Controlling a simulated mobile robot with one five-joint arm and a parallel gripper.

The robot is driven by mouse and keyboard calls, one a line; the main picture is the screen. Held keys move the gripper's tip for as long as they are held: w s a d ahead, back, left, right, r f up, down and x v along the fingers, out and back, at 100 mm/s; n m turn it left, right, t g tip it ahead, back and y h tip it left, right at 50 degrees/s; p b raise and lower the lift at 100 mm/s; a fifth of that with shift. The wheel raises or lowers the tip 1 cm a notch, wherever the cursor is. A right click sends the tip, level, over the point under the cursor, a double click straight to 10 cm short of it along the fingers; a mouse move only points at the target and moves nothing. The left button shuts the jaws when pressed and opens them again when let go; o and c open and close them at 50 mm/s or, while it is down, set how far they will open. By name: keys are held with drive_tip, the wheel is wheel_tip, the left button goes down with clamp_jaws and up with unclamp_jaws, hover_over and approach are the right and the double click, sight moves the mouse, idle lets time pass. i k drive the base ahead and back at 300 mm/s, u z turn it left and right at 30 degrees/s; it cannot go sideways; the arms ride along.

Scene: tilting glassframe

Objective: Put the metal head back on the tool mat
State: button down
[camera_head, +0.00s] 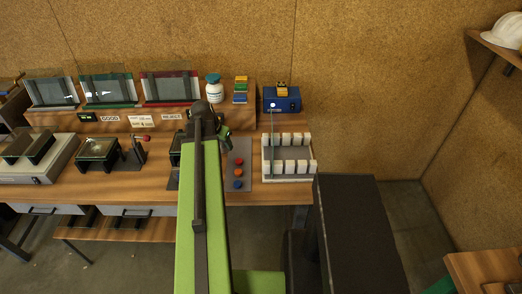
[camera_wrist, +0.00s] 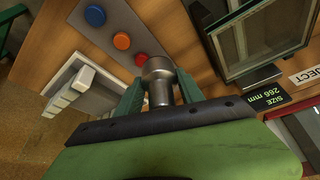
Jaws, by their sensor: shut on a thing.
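My gripper (camera_wrist: 160,88) is shut on the metal head (camera_wrist: 158,68), a silvery cylinder with a wider round top and a narrower neck, between its two green fingers in the wrist view. A grey strip with blue, orange and red discs, which looks like the tool mat (camera_wrist: 109,29), lies just beyond it. The head overlaps the strip's near end in this view; whether it touches cannot be told. In the head view the mat (camera_head: 239,174) lies on the bench right of my green arm. The arm mostly hides my gripper there, and I cannot make out the head.
A tray with several white blocks (camera_head: 302,168) stands right of the mat. A size display (camera_wrist: 268,103) and a reject label show in the wrist view.

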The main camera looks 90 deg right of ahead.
sight(240, 146)
drive_tip(key=i, duration=0.45)
drive_tip(key=z, duration=0.6)
drive_tip(key=i, duration=0.75)
drive_tip(key=z, duration=0.75)
drive_tip(key=i, duration=0.55)
drive_tip(key=z, duration=0.45)
